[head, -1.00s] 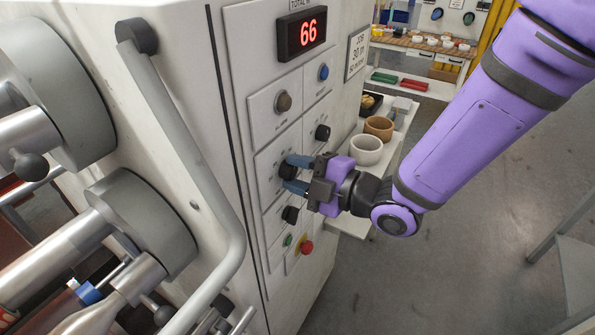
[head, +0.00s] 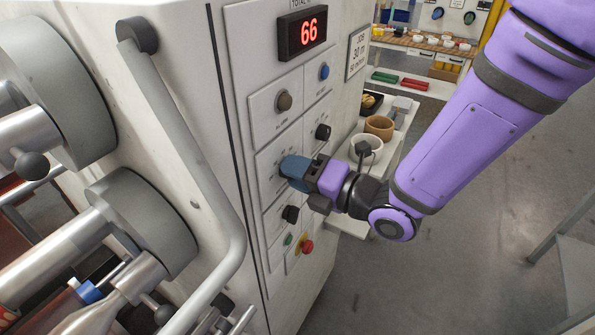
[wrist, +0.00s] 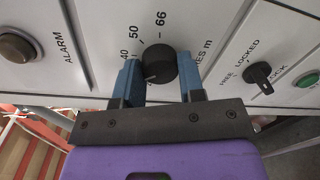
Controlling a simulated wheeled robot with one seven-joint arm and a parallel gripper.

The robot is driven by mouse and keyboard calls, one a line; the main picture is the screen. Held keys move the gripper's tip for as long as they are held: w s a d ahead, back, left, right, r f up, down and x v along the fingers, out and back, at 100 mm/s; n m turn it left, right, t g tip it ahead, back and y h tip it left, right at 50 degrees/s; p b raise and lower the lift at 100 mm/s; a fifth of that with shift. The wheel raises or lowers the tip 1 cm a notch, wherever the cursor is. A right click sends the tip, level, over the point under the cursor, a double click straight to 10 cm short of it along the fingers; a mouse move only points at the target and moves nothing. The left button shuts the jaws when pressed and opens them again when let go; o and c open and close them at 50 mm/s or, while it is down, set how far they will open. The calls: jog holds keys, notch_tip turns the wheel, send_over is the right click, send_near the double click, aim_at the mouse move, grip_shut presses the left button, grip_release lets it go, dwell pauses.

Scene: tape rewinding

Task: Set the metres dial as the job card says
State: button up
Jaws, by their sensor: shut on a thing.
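The black metres dial (wrist: 160,62) sits on the white panel in the wrist view, with 40, 50 and 66 printed around it. A faint pale mark on its lower left face points down-left. Any lower numbers are hidden by my left finger. My gripper (wrist: 160,80) is shut on the dial, one blue finger on each side. In the head view my gripper (head: 290,168) covers the dial. The job card (head: 357,55) on the machine's side reads 30 m, with a smaller line below.
The free/locked knob (wrist: 259,75) and a green button (wrist: 308,80) lie right of the dial in the wrist view. The alarm lamp (wrist: 17,47) is at left. A red stop button (head: 306,247) is below. A shelf with bowls (head: 366,147) stands behind my wrist.

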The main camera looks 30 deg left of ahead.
jog(key=shift+f+n, duration=0.1)
jog(key=shift+n, duration=0.3)
jog(key=o, duration=0.9)
